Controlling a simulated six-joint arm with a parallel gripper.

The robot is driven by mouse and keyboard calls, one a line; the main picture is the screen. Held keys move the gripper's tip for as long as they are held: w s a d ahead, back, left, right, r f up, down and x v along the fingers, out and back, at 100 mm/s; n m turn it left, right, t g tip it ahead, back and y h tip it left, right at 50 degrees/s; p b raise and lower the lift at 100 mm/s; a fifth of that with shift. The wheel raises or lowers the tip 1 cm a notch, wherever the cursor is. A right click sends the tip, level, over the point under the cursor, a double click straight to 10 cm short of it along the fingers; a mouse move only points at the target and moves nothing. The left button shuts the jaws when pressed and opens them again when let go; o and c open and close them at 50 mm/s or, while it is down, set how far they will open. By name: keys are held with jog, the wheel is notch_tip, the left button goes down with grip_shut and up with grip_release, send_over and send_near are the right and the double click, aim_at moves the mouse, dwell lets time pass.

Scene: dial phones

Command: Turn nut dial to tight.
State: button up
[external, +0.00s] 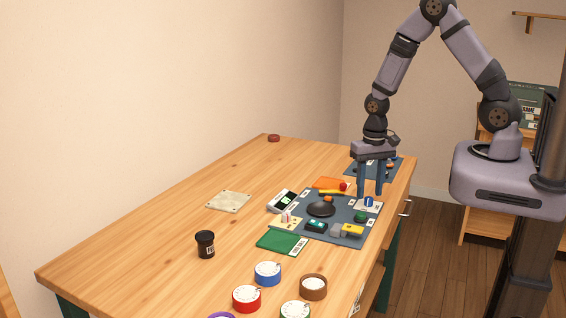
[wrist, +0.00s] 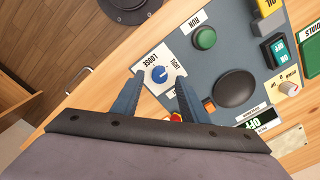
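The nut dial is a small blue knob (wrist: 160,74) on a white plate (wrist: 151,65) marked LOOSE and TIGHT. It also shows as a small blue and white spot in the external view (external: 369,203), at the right side of the grey panel. A pale mark crosses the knob, but its exact pointing is too small to tell. My gripper (external: 370,196) points down just above the dial. In the wrist view its blue fingers (wrist: 160,82) are apart, one on each side of the knob, with nothing held. Whether the fingertips touch the plate cannot be told.
The grey panel (wrist: 210,72) carries a green RUN button (wrist: 205,38), a large black dome (wrist: 236,88) and several switches close by. Several round coloured dials, such as a red one (external: 247,299), and a black jar (external: 205,244) stand nearer the front. The table's left is mostly clear.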

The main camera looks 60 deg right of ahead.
aim_at(371, 199)
jog(key=shift+r+b, duration=0.35)
jog(key=shift+r, duration=2.45)
jog(key=shift+s+n, duration=0.3)
jog(key=shift+n, duration=0.8)
jog(key=s+a+n+g, duration=0.1)
jog(key=s+n+g, duration=0.1)
jog(key=s+n, duration=0.45)
jog(key=s+a+r+t, duration=0.2)
jog(key=s+a+r, duration=0.1)
jog(key=r, duration=0.3)
jog(key=shift+a+n, duration=0.25)
jog(key=shift+n, duration=0.1)
jog(key=shift+s, duration=0.1)
